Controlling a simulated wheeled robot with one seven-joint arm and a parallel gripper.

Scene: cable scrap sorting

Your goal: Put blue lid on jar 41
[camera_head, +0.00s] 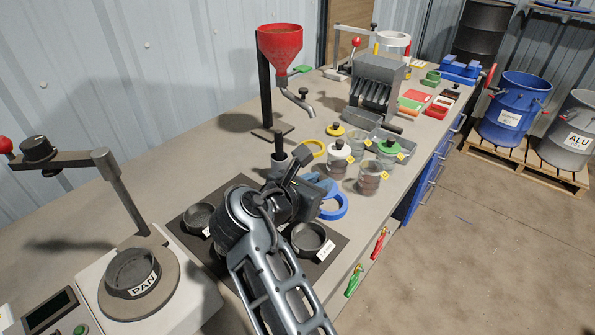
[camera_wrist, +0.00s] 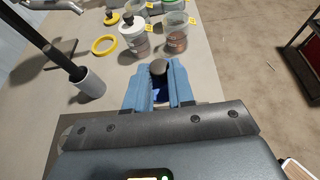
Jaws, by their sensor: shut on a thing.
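My gripper (camera_head: 318,186) has blue fingers, and in the wrist view (camera_wrist: 158,88) they close around a dark knob (camera_wrist: 158,68). Deep blue (camera_wrist: 160,97) shows between the fingers under the knob, seemingly the blue lid; most of it is hidden. A blue ring (camera_head: 342,212) lies on the bench just below and right of my gripper. Several clear jars with yellow tags stand beyond it. The nearest jar (camera_head: 369,180) is open with brownish contents, and shows in the wrist view (camera_wrist: 177,42). Tag numbers are too small to read, so I cannot tell which is jar 41.
A white-lidded jar (camera_head: 338,160) and a green-lidded jar (camera_head: 388,151) stand close by. A yellow ring (camera_head: 320,153) and yellow lid (camera_head: 335,130) lie left of them. A red funnel (camera_head: 281,46) stands behind. Dark pans (camera_head: 309,240) lie on the mat near my arm. The bench edge is right.

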